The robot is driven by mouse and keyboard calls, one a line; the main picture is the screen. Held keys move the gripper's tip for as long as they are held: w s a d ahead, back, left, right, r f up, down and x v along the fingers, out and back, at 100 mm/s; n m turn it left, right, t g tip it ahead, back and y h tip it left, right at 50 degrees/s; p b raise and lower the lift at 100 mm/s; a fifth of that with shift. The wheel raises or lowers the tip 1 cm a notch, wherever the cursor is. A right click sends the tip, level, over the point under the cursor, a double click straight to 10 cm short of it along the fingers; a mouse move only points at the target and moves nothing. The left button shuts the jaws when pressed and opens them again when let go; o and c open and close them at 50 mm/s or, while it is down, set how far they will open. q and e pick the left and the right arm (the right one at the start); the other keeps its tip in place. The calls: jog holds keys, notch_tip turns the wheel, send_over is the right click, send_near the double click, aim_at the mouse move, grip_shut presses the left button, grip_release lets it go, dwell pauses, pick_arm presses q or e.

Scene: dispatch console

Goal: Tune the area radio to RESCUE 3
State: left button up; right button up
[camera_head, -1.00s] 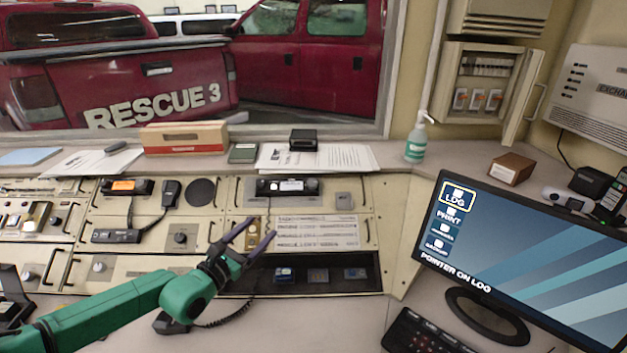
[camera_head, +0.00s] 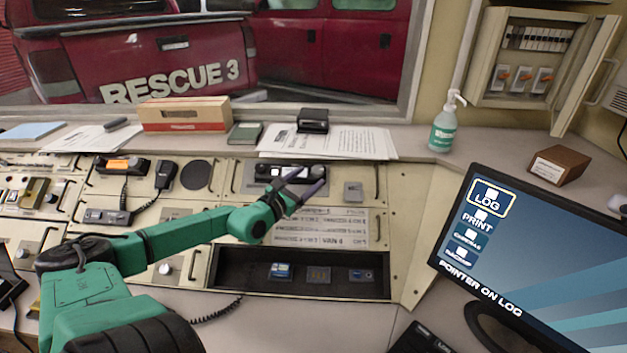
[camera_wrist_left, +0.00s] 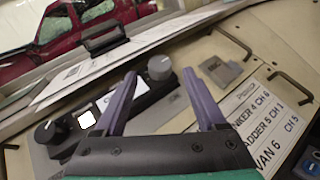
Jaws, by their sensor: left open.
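A black radio (camera_head: 262,171) with a lit white display sits in the upper console panel. In the left wrist view it shows a dark knob (camera_wrist_left: 46,132) at its left, the display (camera_wrist_left: 87,119), and a grey knob (camera_wrist_left: 160,67) at its right. My left gripper (camera_head: 309,179) is open, its purple fingers reaching over the radio's right end. In the wrist view the grey knob appears between the fingertips; I cannot tell whether they touch it. A printed channel list (camera_wrist_left: 268,120) lies right of the fingers; TANKER 4 is partly hidden. My right gripper is not in view.
A radio with an orange display (camera_head: 122,166) and a hand microphone (camera_head: 165,172) are at the left. A dark open bay (camera_head: 235,268) lies below the list. A monitor (camera_head: 545,245) stands at the right. Papers and a sanitizer bottle (camera_head: 443,125) stand on the ledge.

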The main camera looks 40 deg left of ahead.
aim_at(315, 171)
pick_arm(q)
jog(key=shift+w+a+b, duration=0.15)
jog(key=shift+w+b, duration=0.25)
jog(key=shift+w, duration=0.4)
jog(key=shift+w+r, duration=0.1)
jog(key=shift+w, duration=0.65)
jog(key=shift+s, duration=0.1)
grip_shut()
